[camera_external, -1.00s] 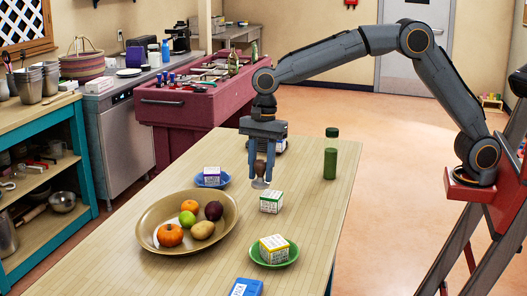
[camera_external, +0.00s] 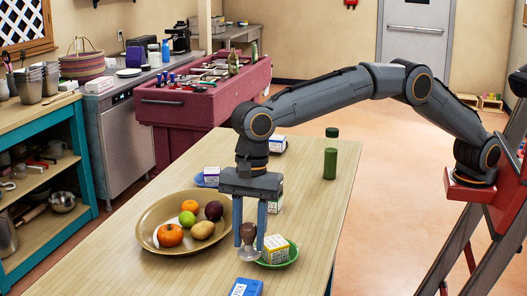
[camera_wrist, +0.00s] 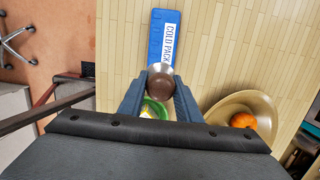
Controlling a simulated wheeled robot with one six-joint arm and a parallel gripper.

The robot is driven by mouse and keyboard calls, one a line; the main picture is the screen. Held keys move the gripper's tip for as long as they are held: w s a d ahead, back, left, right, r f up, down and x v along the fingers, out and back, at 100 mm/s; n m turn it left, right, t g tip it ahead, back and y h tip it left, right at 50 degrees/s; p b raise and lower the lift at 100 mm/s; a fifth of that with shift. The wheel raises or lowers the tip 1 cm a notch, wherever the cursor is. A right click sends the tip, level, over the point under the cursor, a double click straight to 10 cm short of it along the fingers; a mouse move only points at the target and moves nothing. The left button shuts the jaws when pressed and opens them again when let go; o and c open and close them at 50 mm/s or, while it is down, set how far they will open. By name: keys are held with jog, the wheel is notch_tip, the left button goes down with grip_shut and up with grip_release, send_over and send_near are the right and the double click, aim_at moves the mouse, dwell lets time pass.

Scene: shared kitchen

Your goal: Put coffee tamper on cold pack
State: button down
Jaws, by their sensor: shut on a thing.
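The coffee tamper (camera_external: 248,238) has a brown handle and a round silvery base. My gripper (camera_external: 249,232) is shut on its handle and holds it upright over the table, base down. In the wrist view the tamper (camera_wrist: 160,82) shows between the two fingers.
A green plate (camera_external: 290,262) with a yellow-and-white box (camera_external: 275,247) stands close right of the tamper. A wide bowl of fruit (camera_external: 150,222) is to the left. Farther back are a green bottle (camera_external: 330,160) and a blue plate (camera_external: 201,182) with a box.

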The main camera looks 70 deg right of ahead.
jog(key=shift+f+p, duration=0.9)
jog(key=shift+f, duration=2.95)
jog(key=shift+f, duration=0.15)
jog(key=c, duration=1.3)
grip_release()
jog(key=r+b, duration=0.1)
jog(key=r, duration=0.3)
jog(key=d+r+b, duration=0.1)
jog(key=r, duration=0.3)
jog(key=d+r+b, duration=0.1)
jog(key=r, duration=0.3)
jog(key=shift+r, duration=0.1)
